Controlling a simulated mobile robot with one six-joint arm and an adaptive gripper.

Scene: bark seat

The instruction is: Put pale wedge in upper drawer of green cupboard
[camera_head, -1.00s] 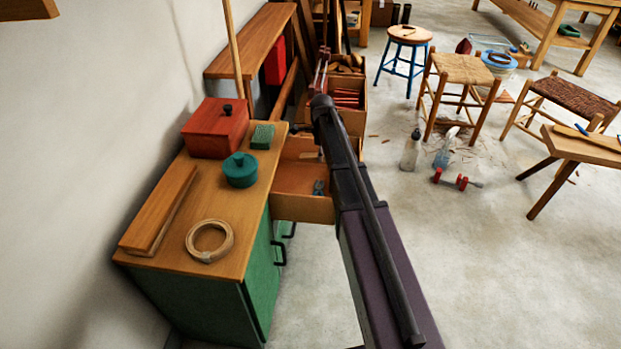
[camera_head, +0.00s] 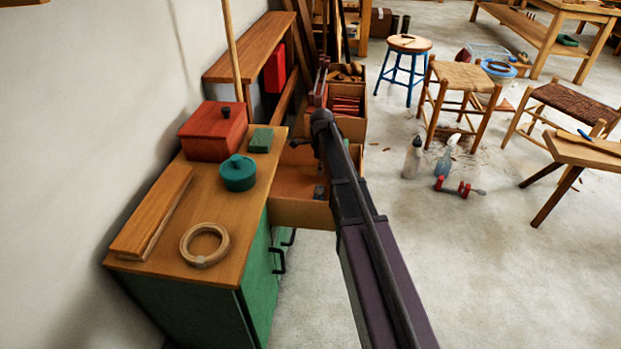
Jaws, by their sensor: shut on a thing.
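The green cupboard (camera_head: 262,283) stands against the wall at the left, with a wooden top and dark handles. Its upper drawer (camera_head: 296,212) is pulled out to the right. A small grey-blue thing lies inside it, beside my arm, too small to make out. My dark arm reaches from the lower right up over the drawer and covers its right part. I cannot see the pale wedge.
On the cupboard top are a red box (camera_head: 213,133), a teal lidded pot (camera_head: 238,174), a green block (camera_head: 261,140), a wooden ring (camera_head: 205,244) and a plank (camera_head: 152,212). A crate (camera_head: 350,128) stands behind the drawer.

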